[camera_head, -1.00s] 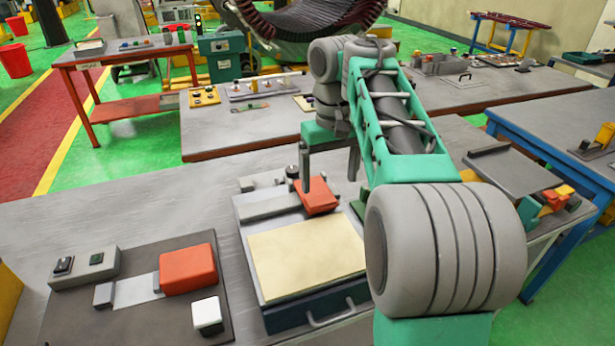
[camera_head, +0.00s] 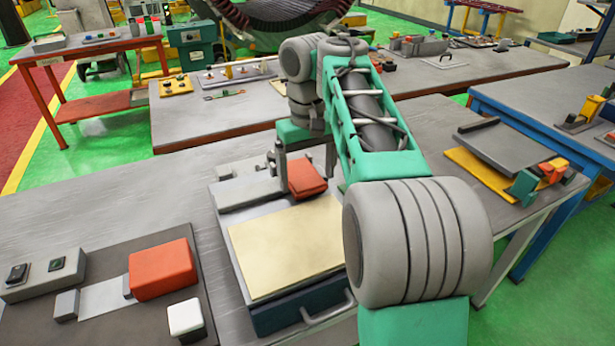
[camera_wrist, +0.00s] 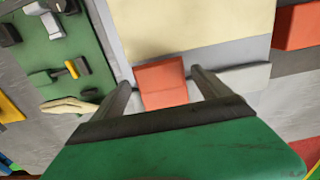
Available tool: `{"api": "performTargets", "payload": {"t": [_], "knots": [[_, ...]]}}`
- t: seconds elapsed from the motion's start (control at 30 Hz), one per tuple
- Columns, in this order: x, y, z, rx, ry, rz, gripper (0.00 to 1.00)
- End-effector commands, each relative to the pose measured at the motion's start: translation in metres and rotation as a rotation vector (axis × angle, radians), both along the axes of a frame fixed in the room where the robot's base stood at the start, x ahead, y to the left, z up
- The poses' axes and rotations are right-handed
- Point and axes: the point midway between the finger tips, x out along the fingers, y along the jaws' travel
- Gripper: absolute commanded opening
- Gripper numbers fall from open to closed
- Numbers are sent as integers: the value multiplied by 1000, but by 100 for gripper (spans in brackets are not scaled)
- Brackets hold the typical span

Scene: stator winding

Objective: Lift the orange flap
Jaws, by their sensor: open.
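The orange flap (camera_head: 307,178) sits at the back edge of a grey device with a cream plate (camera_head: 290,245). In the wrist view the flap (camera_wrist: 162,78) lies below the cream plate (camera_wrist: 190,25). My gripper (camera_head: 304,170) is open, with one finger on each side of the flap. The wrist view shows the gripper (camera_wrist: 161,82) with its fingers apart and the flap between them. I cannot tell whether either finger touches it.
To the left, a dark panel holds a larger orange block (camera_head: 163,268), a white block (camera_head: 186,317) and a grey button box (camera_head: 42,275). A yellow base with a grey plate (camera_head: 505,145) stands to the right. Bare tabletop (camera_head: 120,215) lies behind the panel.

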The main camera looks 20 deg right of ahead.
Motion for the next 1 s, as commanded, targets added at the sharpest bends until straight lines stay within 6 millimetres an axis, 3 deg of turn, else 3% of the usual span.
{"api": "performTargets", "payload": {"t": [0.07,1.0], "knots": [[0,0,0,0,1,-1,86],[0,-1,0,0,1,-2,9]]}}
